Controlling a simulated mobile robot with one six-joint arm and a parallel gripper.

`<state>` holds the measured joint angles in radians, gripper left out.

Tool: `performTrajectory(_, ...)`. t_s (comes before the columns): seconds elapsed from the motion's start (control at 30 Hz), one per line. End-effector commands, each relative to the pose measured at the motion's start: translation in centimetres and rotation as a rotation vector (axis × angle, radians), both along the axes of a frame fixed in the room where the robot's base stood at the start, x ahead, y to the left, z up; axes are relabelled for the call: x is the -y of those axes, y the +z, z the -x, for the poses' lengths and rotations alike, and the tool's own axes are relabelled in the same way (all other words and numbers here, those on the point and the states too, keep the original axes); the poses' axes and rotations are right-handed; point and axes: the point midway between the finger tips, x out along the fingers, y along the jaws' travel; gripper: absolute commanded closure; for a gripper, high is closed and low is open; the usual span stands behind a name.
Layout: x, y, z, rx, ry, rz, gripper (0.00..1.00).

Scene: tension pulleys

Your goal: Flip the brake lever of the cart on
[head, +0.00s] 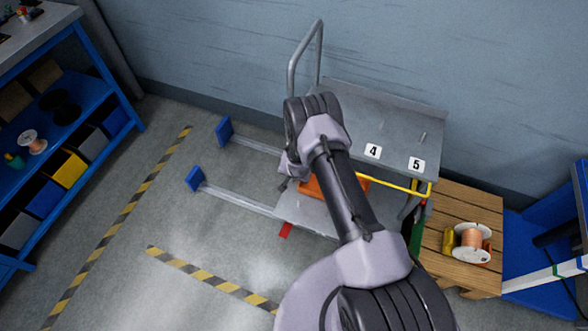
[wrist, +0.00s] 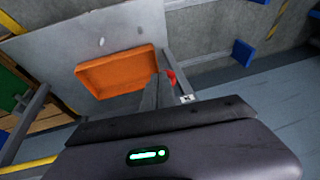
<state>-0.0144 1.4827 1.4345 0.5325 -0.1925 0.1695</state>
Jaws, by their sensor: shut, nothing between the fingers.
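The cart (head: 400,123) is grey, with an upper shelf and a lower deck (head: 302,211). A red lever (head: 286,230), seemingly the brake lever, sticks out at the near edge of the lower deck. In the wrist view the red lever (wrist: 171,76) shows just right of the fingertips, partly covered by them. My gripper (wrist: 154,84) is shut and empty, pointing toward the lower deck. I cannot tell whether it touches the lever. In the head view my arm hides most of the gripper.
An orange tray (head: 312,187) lies on the lower deck; it also shows in the wrist view (wrist: 118,70). A yellow bar (head: 396,187) runs under the upper shelf. A wooden pallet (head: 470,206) with a copper spool (head: 472,240) stands right. The floor left of the cart is open.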

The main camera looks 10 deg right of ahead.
Motion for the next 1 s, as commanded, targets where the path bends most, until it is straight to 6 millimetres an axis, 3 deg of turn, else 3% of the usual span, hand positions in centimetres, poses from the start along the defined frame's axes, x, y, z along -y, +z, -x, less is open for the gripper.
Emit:
performTrajectory(0.03,0.0,-1.4,0.1,-0.001,0.000,-0.001,1.00)
performTrajectory(0.3,-0.1,-3.7,0.2,-0.002,0.000,-0.002,1.00)
performTrajectory(1.0,-0.1,-4.8,0.2,-0.003,-0.001,-0.003,1.00)
